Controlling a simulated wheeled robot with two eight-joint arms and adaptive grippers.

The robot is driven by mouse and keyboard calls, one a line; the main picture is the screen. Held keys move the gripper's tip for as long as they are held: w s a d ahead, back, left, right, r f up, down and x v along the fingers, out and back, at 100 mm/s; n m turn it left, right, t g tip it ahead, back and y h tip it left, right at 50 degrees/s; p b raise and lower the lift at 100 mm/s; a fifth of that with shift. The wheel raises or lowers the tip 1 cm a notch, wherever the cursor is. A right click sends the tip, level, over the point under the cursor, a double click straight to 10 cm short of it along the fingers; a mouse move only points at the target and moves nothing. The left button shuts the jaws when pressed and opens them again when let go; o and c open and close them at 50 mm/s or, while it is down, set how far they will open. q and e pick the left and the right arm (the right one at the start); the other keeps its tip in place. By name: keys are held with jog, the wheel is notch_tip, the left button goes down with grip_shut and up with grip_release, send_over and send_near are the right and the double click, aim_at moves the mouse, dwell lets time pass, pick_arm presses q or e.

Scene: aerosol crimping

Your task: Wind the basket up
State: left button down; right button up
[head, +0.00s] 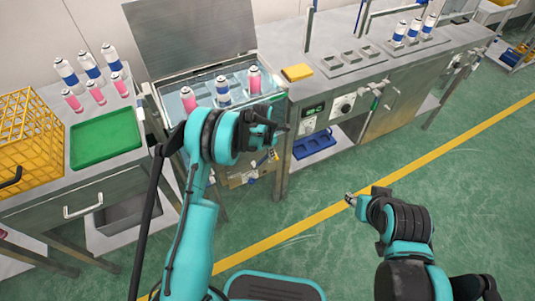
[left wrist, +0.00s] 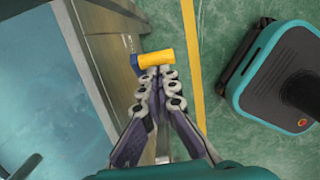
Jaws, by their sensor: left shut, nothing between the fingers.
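The water bath (head: 172,107) has its lid raised, with two pink cans (head: 254,79) and one blue-and-white can (head: 222,90) standing in it. The basket under them cannot be made out clearly. My left gripper (head: 280,127) is at the bath's front right corner, shut and empty. In the left wrist view its closed fingertips (left wrist: 158,73) point at a yellow cylinder with a blue end (left wrist: 155,58), which looks like a handle. I cannot tell whether they touch. My right gripper (head: 350,199) is over the floor, away from the benches; its finger opening is too small to judge.
A green tray (head: 105,138), a yellow wire crate (head: 28,140) and several cans stand on the left bench. The right bench holds a yellow block (head: 297,72), a control panel (head: 313,110) and more cans. A blue bin (head: 314,145) sits below. The green floor in front is open.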

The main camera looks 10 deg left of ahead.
pick_arm(q)
jog(key=shift+d, duration=0.1)
dwell(0.3)
jog(key=shift+w+d+f+y, duration=0.15)
jog(key=shift+w+d+y, duration=0.05)
jog(key=shift+y, duration=0.1)
jog(key=shift+d+f+g, duration=0.15)
jog(key=shift+g, duration=0.15)
jog(key=shift+w+d, duration=0.1)
jog(key=shift+w, duration=0.05)
jog(key=w+d+f, duration=0.2)
jog(key=d+f, duration=0.1)
jog(key=f, duration=0.3)
jog(key=shift+w+d, duration=0.2)
jog(key=shift+r, duration=0.15)
dwell(0.6)
notch_tip(320, 180, up, 12)
jog(key=shift+a, duration=0.2)
